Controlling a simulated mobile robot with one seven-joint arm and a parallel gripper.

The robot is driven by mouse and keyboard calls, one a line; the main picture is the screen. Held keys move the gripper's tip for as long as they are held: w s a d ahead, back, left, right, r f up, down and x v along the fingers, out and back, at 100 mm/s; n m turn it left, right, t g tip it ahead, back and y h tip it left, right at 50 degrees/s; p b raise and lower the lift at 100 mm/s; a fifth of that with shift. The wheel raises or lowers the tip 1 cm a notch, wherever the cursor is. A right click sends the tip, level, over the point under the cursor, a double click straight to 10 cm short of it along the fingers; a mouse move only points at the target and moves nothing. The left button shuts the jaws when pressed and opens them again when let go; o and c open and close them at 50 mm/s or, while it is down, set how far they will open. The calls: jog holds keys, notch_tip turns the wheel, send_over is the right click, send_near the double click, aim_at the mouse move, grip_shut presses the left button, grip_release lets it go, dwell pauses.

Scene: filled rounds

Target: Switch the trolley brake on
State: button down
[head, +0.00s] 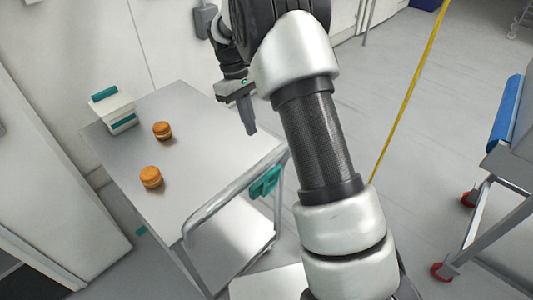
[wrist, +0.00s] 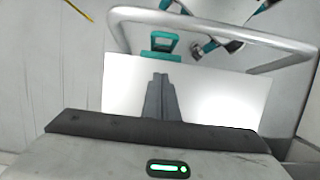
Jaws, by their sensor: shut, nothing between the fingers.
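The trolley (head: 200,180) has a bright metal top and a tubular push handle (head: 225,195) at its near right end. A teal lever-like part (head: 265,182) sits below the handle; I take it to be the brake, but its on or off position is unclear. A teal loop-shaped part (wrist: 160,42), seemingly the same one, shows past the edge of the pale top in the wrist view. My gripper (head: 250,130) is shut and empty, fingers pointing down over the trolley top, apart from the teal part. Its closed fingers show in the wrist view (wrist: 160,78).
Two orange-brown round items (head: 162,130) (head: 151,177) and a white-and-teal box (head: 115,110) stand on the trolley top. A lower shelf (head: 225,245) is below. Another trolley with red casters (head: 441,271) stands at the right. Open grey floor lies between, crossed by a yellow line (head: 408,95).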

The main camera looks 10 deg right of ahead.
aim_at(274, 169)
jog(key=shift+s, duration=0.15)
jog(key=x, duration=1)
jog(key=shift+s+f, duration=0.1)
jog(key=shift+s+d, duration=0.55)
jog(key=shift+s, duration=0.2)
jog(key=shift+s+d, duration=0.5)
jog(key=shift+s, duration=0.3)
jog(key=shift+s+d+r, duration=0.2)
jog(key=shift+s+d, duration=0.35)
jog(key=shift+s, duration=0.3)
jog(key=shift+w+a, duration=0.1)
